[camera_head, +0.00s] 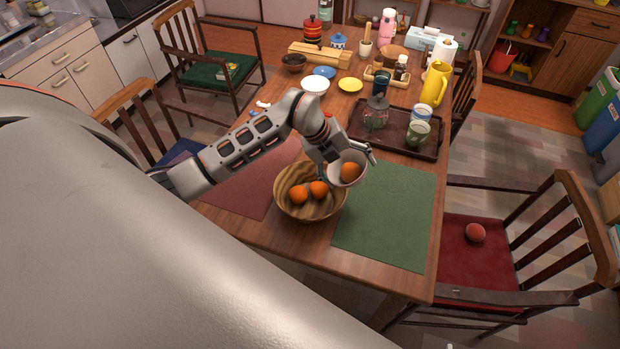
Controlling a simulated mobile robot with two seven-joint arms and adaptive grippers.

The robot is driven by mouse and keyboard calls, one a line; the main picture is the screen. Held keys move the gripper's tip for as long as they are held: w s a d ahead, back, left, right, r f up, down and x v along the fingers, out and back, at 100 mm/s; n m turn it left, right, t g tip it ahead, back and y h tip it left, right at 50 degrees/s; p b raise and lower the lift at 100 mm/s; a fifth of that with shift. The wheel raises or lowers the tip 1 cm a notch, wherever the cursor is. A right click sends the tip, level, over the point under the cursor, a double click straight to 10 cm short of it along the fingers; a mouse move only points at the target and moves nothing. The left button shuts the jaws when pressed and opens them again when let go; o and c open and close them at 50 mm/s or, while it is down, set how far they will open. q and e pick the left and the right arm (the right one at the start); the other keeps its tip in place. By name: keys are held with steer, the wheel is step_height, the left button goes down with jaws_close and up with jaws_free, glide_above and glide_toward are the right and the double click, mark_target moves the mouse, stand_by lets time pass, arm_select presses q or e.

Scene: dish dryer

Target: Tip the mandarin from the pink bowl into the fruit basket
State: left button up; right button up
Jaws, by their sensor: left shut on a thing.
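The pink bowl (335,173) looks pale and is tilted toward me, just above the right rear rim of the fruit basket. The mandarin (351,172) is inside the bowl, near its lower right side. My left gripper (346,157) is shut on the pink bowl at its far side. The fruit basket (309,212) is a round wooden bowl on the table, holding two other orange fruits (309,191). I cannot tell whether the pink bowl touches the basket. My right gripper is not in view.
A green placemat (388,218) lies clear right of the basket. A reddish placemat (243,188) lies to its left. Behind stand a dark tray (397,142) with cups and a glass jar, a yellow pitcher (436,84), a white bowl and small plates. Chairs surround the table.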

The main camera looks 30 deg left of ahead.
mark_target(338, 176)
arm_select(q)
steer(key=shift+s, duration=0.1)
steer(key=shift+s+a+f+t+h, duration=0.15)
steer(key=shift+s+a+t+h, duration=0.15)
steer(key=shift+a+h, duration=0.2)
steer(key=shift+s+a+r+t+h, duration=0.1)
steer(key=shift+r+t+h, duration=0.15)
steer(key=shift+t+h, duration=0.05)
stand_by(0.3)
steer(key=shift+r, duration=0.15)
steer(key=shift+s+a+t+h, duration=0.15)
steer(key=shift+t+h, duration=0.15)
steer(key=shift+h, duration=0.1)
steer(key=shift+a+h, duration=0.1)
steer(key=shift+h, duration=0.2)
stand_by(0.4)
steer(key=shift+s+a+f+t+h, duration=0.1)
steer(key=shift+f+t+h, duration=0.25)
steer(key=shift+t, duration=0.25)
steer(key=shift+s+a+r+t+h, duration=0.2)
steer(key=shift+r+t+h, duration=0.25)
steer(key=shift+h, duration=0.2)
steer(key=shift+a+r+t, duration=0.1)
steer(key=shift+t, duration=0.15)
stand_by(0.5)
